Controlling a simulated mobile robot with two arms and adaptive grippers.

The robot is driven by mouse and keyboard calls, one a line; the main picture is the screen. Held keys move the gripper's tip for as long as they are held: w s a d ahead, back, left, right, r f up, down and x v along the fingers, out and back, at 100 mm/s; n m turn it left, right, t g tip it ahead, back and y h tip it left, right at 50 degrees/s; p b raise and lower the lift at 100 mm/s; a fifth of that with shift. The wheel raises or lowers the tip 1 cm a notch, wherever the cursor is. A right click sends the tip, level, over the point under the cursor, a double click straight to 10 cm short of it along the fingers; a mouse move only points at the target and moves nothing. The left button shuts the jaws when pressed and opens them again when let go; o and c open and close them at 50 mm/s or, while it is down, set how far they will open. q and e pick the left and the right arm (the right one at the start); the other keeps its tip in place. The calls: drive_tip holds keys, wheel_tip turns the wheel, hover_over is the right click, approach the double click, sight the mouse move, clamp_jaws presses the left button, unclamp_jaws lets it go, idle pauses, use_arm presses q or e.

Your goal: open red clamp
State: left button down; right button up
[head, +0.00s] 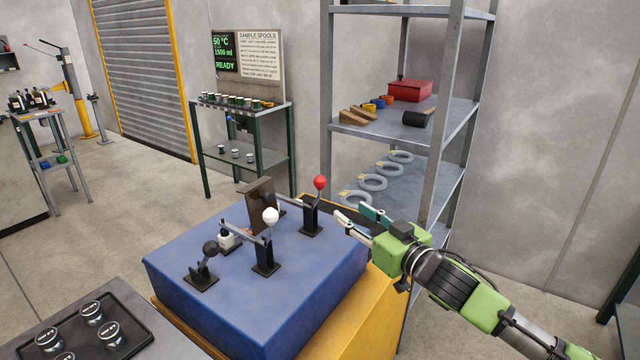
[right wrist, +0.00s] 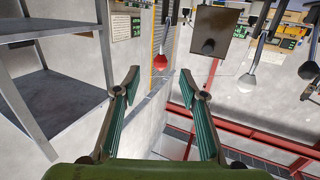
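The red clamp (head: 311,214) stands on the far right part of a blue block, its lever upright with a red ball knob (head: 320,182) on top. My right gripper (head: 354,213) is open and empty, just right of the red clamp and apart from it. In the right wrist view the red knob (right wrist: 160,62) shows beyond the gap between the two open fingertips (right wrist: 159,77). A white-knobbed clamp (head: 267,248) and a black-knobbed clamp (head: 203,268) stand on the same block. My left gripper is not in view.
The blue block (head: 300,312) sits on a yellow base, with a brown upright plate (head: 259,205) near the red clamp. A metal shelf (head: 455,130) stands close behind my right gripper. A dark tray (head: 130,318) with several round lidded pieces is at the lower left.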

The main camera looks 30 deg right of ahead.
sight(324, 184)
drive_tip(key=w, duration=0.4)
drive_tip(key=w+r+p, duration=0.1)
drive_tip(key=w, duration=0.3)
drive_tip(key=w+r+p, duration=0.1)
drive_tip(key=w, duration=0.3)
drive_tip(key=shift+w, duration=0.4)
drive_tip(key=shift+w+f+p, duration=0.1)
drive_tip(key=shift+w+p, duration=0.25)
drive_tip(key=shift+w, duration=0.3)
clamp_jaws()
